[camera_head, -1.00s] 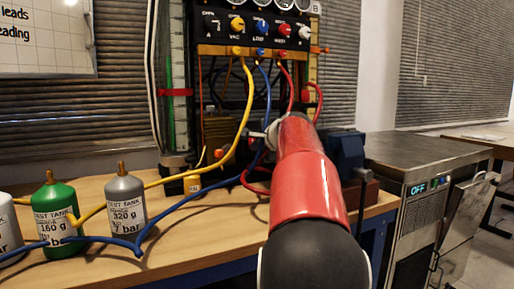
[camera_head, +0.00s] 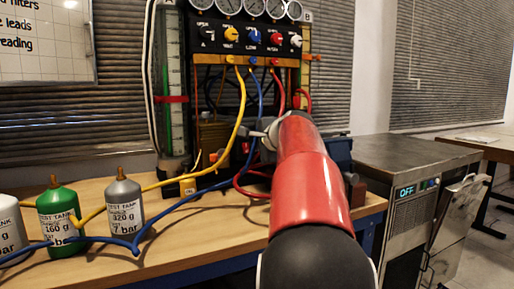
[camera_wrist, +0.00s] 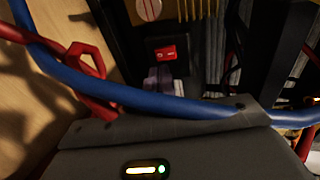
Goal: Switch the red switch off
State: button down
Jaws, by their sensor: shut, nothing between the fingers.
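The red switch (camera_wrist: 166,53) is a small rocker in a dark panel, in the upper middle of the wrist view. I cannot make it out in the head view, where my arm covers part of the rig. My gripper shows in the wrist view as pale, purplish fingertips (camera_wrist: 165,80), shut and empty, just below the switch in the picture. Whether they touch it I cannot tell. A blue hose (camera_wrist: 150,97) crosses the view in front of the fingers and hides part of them. In the head view my gripper is mostly hidden behind my red arm.
The gauge panel (camera_head: 250,50) has several coloured knobs, with yellow, blue and red hoses below. A green tank (camera_head: 60,222) and a grey tank (camera_head: 125,212) stand on the wooden bench (camera_head: 190,248). A metal cabinet (camera_head: 400,165) stands right.

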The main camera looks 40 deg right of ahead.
jog(key=f+v, duration=0.1)
jog(key=v, duration=0.8)
jog(key=shift+s+f+b, duration=0.25)
jog(key=shift+b, duration=0.2)
jog(key=shift+a, duration=0.15)
